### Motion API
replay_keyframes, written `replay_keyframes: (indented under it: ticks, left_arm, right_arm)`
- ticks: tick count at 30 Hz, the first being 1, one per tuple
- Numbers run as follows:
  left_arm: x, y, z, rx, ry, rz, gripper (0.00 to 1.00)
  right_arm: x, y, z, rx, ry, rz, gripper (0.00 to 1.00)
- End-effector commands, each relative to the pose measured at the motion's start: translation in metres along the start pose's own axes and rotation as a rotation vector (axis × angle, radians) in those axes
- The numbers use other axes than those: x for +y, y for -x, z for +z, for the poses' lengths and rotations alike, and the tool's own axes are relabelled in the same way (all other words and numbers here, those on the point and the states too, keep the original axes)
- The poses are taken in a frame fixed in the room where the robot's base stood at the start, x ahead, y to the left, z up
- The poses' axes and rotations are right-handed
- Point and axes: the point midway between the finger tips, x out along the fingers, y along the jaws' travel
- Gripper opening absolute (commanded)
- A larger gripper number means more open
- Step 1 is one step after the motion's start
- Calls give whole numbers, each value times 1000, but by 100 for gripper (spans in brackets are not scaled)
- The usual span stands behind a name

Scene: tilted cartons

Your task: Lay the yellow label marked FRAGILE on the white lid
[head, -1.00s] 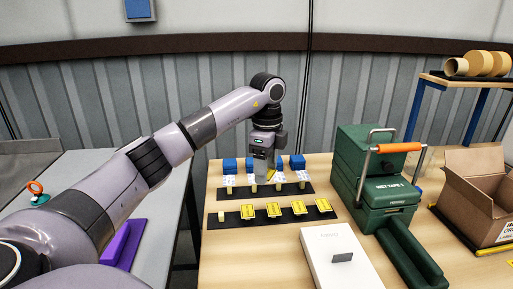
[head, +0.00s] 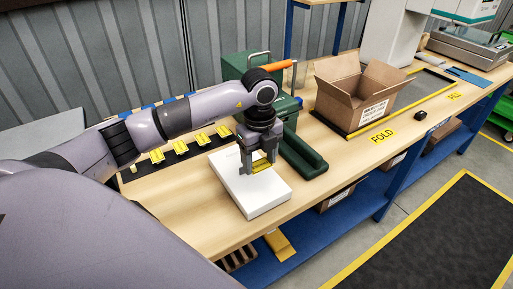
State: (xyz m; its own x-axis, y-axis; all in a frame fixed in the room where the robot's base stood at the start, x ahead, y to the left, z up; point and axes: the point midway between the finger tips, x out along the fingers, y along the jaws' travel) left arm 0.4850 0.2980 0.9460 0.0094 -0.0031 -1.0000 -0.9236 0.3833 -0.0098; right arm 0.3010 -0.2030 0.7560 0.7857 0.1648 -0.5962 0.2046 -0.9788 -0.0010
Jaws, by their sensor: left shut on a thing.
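My left gripper (head: 260,170) points down over the white lid (head: 249,194), shut on a yellow label (head: 262,167). The label shows between and beside the fingers, above the right part of the lid. I cannot tell whether it touches the lid, and its print is too small to read. The lid is the flat white top of a box on the wooden bench. The grey tab seen on it earlier is hidden or cannot be made out behind the gripper. My right gripper is not in view.
Several yellow labels (head: 181,148) lie on a black strip left of the lid. A green machine (head: 284,105) with an orange handle stands behind, its green base (head: 303,158) close right of the lid. An open carton (head: 352,95) stands further right. The bench's front edge is near the lid.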

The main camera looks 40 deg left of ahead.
Motion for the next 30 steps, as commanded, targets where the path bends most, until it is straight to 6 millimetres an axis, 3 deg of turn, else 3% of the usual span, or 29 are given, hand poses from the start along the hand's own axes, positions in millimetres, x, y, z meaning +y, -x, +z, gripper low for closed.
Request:
replay_keyframes:
  ticks: [8,22,30]
  left_arm:
    - [1,-16,0,1,-1,3,45]
    - [1,-62,0,0,0,1,45]
    - [1,-70,0,0,0,1,45]
  right_arm:
    - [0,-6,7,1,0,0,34]
    - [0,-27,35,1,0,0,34]
    - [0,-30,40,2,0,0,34]
